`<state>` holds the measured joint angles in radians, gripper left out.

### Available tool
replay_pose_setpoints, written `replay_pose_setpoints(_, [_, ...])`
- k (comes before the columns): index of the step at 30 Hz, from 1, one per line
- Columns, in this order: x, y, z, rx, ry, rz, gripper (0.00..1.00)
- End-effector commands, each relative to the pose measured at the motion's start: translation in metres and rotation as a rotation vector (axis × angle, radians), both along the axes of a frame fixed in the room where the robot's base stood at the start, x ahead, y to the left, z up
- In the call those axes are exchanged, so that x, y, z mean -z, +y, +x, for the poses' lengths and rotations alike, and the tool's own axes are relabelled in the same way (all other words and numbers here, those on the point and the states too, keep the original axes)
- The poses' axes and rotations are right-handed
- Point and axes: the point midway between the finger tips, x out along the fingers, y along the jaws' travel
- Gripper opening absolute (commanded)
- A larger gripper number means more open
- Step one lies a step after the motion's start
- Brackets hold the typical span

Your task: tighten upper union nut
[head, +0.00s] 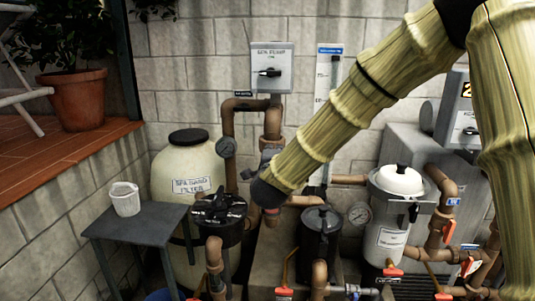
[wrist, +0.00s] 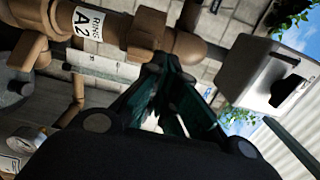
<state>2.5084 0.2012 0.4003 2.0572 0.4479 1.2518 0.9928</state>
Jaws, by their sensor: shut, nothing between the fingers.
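In the wrist view my gripper (wrist: 164,72) has dark green fingers that come together at the tips, shut and empty. Just beyond the tips a brown pipe runs across the top, with a thick collar (wrist: 146,32) that looks like a union nut. I cannot tell whether the tips touch it. A white label (wrist: 82,26) reading "RING A2" is on the pipe left of the collar. In the head view, brown pipes (head: 272,122) rise below the switch box; my arm crosses in front, and I cannot make out the fingers clearly there.
A grey switch box (head: 272,68) hangs on the block wall; a similar box (wrist: 278,75) is right of my fingers in the wrist view. A white bucket (head: 124,198) sits on a small table.

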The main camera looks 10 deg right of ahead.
Motion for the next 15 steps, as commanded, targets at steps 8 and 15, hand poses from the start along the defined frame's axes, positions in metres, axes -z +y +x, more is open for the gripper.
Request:
replay_pose_setpoints(8, [0.003,0.001,-0.043,-0.007,0.0,0.001,0.0])
replay_pose_setpoints(15, [0.001,0.007,-0.081,-0.007,-0.001,0.0,0.0])
